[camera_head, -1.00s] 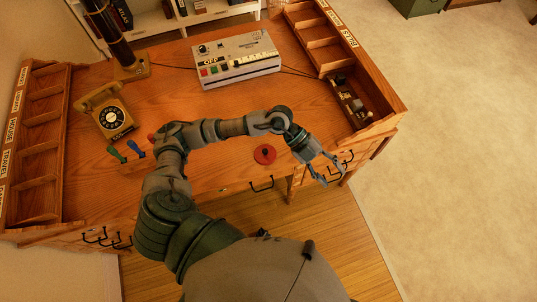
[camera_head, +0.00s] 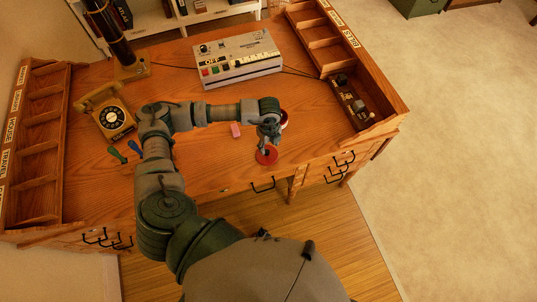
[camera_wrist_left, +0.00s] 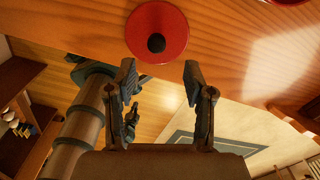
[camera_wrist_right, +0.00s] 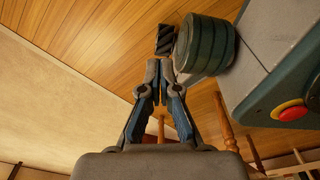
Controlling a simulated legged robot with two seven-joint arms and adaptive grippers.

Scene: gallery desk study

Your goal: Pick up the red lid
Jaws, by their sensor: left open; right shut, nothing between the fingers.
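The red lid (camera_head: 266,155) is a flat round disc with a dark knob, lying on the desk near its front edge. In the left wrist view the lid (camera_wrist_left: 157,32) lies just beyond the fingertips, between their lines, with its knob in plain view. My left gripper (camera_head: 264,143) is above and close to the lid, fingers pointing down, partly hiding it in the head view. In the left wrist view its fingers (camera_wrist_left: 158,75) are apart with nothing between them. My right gripper (camera_wrist_right: 158,62) is shut and empty, away from the desk top, over the wooden floor.
A red-rimmed round thing (camera_head: 284,118) stands just behind my left gripper, partly hidden. A grey machine (camera_head: 236,58), a telephone (camera_head: 112,117) and wooden organisers (camera_head: 40,145) take the back and sides. The front desk strip is mostly clear.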

